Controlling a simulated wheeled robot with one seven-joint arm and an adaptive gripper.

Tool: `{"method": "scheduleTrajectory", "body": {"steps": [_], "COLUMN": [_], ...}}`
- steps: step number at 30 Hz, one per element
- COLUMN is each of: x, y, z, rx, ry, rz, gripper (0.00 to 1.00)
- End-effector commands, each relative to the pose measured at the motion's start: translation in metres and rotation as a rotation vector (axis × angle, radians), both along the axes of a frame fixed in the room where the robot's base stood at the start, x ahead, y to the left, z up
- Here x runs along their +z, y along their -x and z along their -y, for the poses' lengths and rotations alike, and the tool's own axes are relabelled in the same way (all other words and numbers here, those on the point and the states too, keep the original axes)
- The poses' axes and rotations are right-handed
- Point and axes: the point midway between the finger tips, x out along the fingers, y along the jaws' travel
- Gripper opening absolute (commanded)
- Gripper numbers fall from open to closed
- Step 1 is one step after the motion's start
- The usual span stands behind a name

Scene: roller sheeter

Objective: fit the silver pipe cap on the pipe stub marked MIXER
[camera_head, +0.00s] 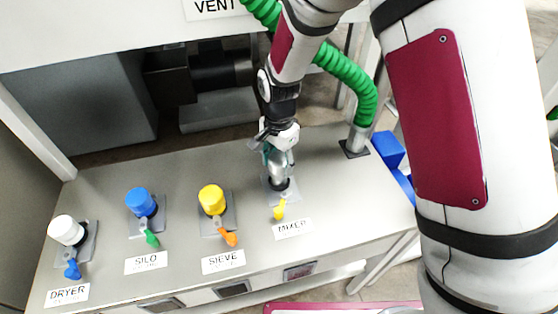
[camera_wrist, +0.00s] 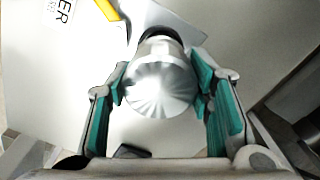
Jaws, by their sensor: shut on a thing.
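The silver pipe cap (camera_wrist: 160,85) is between the green-padded fingers of my gripper (camera_wrist: 163,92) in the wrist view. My gripper (camera_head: 277,160) is shut on it and points down over the MIXER place in the head view. There the cap (camera_head: 278,173) is at the top of the MIXER stub (camera_head: 281,186), which has a dark collar and a yellow lever (camera_head: 280,209). The dark collar also shows just behind the cap in the wrist view (camera_wrist: 158,33). I cannot tell how far the cap sits over the stub. The MIXER label (camera_head: 293,229) lies in front.
To the left stand capped stubs: yellow at SIEVE (camera_head: 212,199), blue at SILO (camera_head: 140,202) and white at DRYER (camera_head: 67,230), each with a lever in front. A green hose (camera_head: 358,82) meets the bench (camera_head: 335,190) behind right. A blue object (camera_head: 388,149) is beyond the bench's right edge.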

Motion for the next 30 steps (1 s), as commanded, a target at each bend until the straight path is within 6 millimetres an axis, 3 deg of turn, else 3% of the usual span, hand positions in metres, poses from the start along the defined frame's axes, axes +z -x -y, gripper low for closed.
{"method": "scheduleTrajectory", "body": {"steps": [30], "x": [-0.0061], "y": [0.0], "z": [-0.0001], "rx": [0.0], "ry": [0.0], "rz": [0.0], "gripper": [0.15]}}
